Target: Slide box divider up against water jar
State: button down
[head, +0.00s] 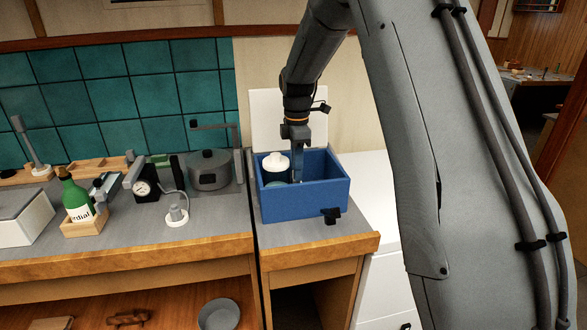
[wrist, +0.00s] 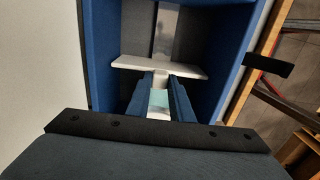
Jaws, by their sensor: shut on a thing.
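The water jar (head: 275,162), with a cream lid and teal body, stands in the left part of the blue box (head: 305,203). My gripper (head: 298,178) reaches down into the box just right of the jar. In the wrist view my gripper (wrist: 160,84) is shut on the tab of the white box divider (wrist: 160,67), which spans part of the blue box (wrist: 224,60). The jar cannot be made out in the wrist view, and the box wall hides most of the divider in the head view. I cannot tell whether divider and jar touch.
The blue box stands on a grey counter with a wooden front edge (head: 325,248). To the left are a grey pot (head: 209,170), a gauge (head: 144,188) and a green bottle (head: 76,200). A white panel stands behind the box.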

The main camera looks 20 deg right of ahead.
jog(key=c, duration=1.6)
grip_release()
jog(key=shift+o, duration=0.2)
jog(key=shift+r+b, duration=1.05)
jog(key=shift+r, duration=2.9)
